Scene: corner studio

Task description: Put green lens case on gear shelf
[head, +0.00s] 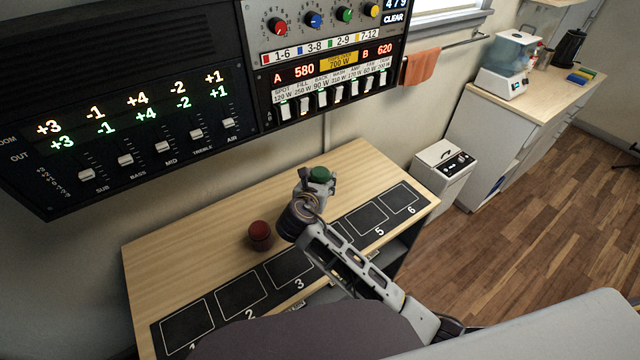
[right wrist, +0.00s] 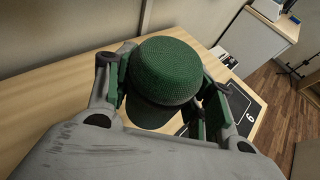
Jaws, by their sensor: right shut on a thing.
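The green lens case (head: 320,175) is a round, textured green cylinder between the fingers of my right gripper (head: 316,186). In the right wrist view the green lens case (right wrist: 163,72) fills the space between both fingers, and the right gripper (right wrist: 160,98) is shut on it. The gripper is over the wooden table, near its back half. I cannot tell how far the case is above the wood. No shelf labelled as the gear shelf can be made out. My left gripper is not in view.
A dark red cylinder (head: 260,234) stands on the wooden table (head: 190,235), left of my right arm. A black strip of numbered squares (head: 242,294) runs along the front edge. Control panels (head: 125,100) hang on the wall above. A white box unit (head: 443,168) stands right of the table.

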